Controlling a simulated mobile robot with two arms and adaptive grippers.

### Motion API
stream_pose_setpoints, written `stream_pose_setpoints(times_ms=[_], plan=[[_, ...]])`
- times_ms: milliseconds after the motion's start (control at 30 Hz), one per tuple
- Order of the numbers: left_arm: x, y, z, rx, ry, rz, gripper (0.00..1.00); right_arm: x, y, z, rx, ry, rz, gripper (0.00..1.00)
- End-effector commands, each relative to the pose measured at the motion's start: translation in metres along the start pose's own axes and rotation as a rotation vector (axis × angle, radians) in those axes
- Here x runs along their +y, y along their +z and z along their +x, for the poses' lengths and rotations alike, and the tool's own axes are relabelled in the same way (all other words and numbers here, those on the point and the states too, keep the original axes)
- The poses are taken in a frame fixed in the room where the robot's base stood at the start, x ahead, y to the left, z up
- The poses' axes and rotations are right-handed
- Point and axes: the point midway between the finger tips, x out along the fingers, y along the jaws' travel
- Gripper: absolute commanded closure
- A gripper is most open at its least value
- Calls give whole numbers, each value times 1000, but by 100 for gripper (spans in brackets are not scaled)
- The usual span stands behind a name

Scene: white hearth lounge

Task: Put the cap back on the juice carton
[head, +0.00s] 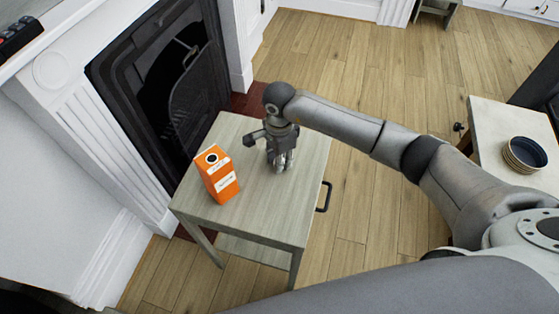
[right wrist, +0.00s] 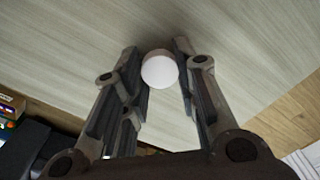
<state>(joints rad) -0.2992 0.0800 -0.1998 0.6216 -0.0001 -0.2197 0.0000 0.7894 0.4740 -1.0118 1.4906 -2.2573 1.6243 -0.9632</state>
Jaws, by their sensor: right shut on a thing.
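The orange juice carton (head: 222,184) stands upright on a small light wooden side table (head: 254,218). Its top faces my head camera and shows a dark round opening without a cap. My right gripper (head: 281,166) points down over the table, to the right of the carton and apart from it. In the right wrist view the white round cap (right wrist: 159,70) is between the fingertips, and the gripper is shut on it. The cap cannot be made out in the head view. My left gripper is not in view.
A black fireplace (head: 165,75) with a white surround is behind the table on the left. A pale table (head: 492,118) with stacked dark bowls (head: 525,154) stands at the right. The side table top is clear around the carton. Wooden floor (head: 345,65) lies beyond.

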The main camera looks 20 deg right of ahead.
Motion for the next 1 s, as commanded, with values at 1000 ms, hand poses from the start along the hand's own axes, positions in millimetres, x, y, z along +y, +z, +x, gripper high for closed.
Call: stream_pose_setpoints(times_ms=[1000], plan=[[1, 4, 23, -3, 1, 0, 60, 100, 29, -113, 0, -3, -4, 82]])
